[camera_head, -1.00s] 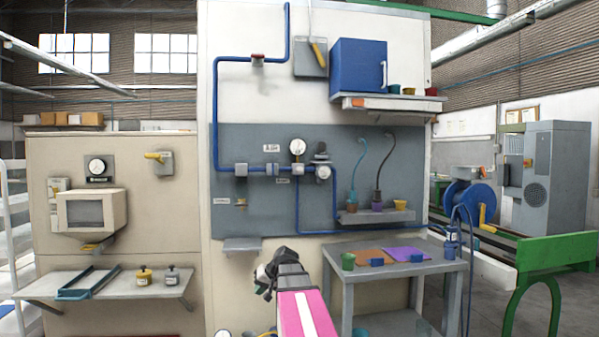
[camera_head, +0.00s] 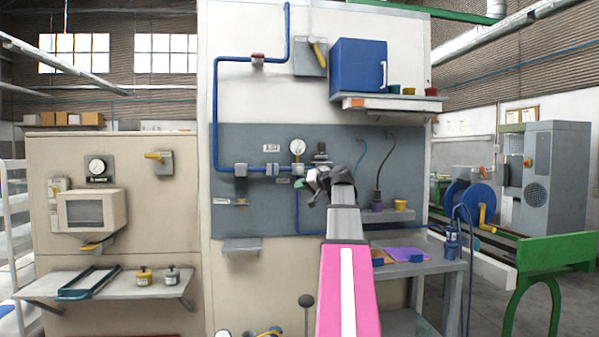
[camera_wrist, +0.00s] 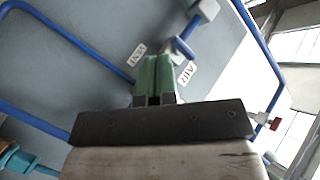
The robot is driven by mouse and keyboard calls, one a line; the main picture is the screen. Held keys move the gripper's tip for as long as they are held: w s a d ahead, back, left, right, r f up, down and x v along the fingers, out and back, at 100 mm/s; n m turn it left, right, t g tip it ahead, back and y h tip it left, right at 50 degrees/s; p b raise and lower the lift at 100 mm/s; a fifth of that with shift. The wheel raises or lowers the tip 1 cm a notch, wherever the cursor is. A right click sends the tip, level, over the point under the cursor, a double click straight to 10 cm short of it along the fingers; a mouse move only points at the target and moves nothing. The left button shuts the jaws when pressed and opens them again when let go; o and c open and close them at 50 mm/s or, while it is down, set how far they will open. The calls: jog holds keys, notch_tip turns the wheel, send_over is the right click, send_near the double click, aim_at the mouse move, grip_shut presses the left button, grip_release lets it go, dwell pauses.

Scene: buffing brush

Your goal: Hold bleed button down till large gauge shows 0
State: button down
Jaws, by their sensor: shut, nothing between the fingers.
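A round white gauge (camera_head: 298,147) stands on the blue air pipe on the grey wall panel. Its needle is too small to read. My gripper (camera_head: 299,184) is in front of the panel, just below this gauge, and hides the fittings behind it. In the wrist view the green fingertips (camera_wrist: 156,72) are together with nothing held. They point at the panel between two small white labels, one reading AIR (camera_wrist: 186,73) and one that seems to read VENT (camera_wrist: 137,55). I cannot pick out the bleed button or tell whether the fingers touch anything.
Blue pipe (camera_head: 216,110) runs around the panel. A blue cabinet (camera_head: 358,68) sits on a shelf above right. A small empty ledge (camera_head: 241,245) is below left. A grey table (camera_head: 425,267) is at lower right. Another gauge (camera_head: 96,166) is on the left wall.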

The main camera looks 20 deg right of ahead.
aim_at(301, 171)
jog(key=shift+t, duration=0.4)
jog(key=r, duration=0.1)
jog(key=d+r, duration=0.1)
jog(key=r, duration=0.1)
jog(key=s+r, duration=0.1)
jog(key=shift+s+d+r, duration=0.1)
jog(key=shift+d+r, duration=0.1)
jog(key=shift+d, duration=0.15)
jog(key=shift+w+d, duration=0.4)
jog(key=shift+w, duration=1)
jog(key=shift+w+d, duration=0.4)
jog(key=shift+w, duration=1.05)
jog(key=shift+w+d, duration=0.4)
jog(key=shift+w, duration=1)
jog(key=shift+w, duration=0.1)
jog(key=shift+w+d, duration=0.1)
jog(key=shift+w, duration=0.2)
jog(key=shift+w+d, duration=0.15)
jog(key=shift+w, duration=0.3)
dwell(1.8)
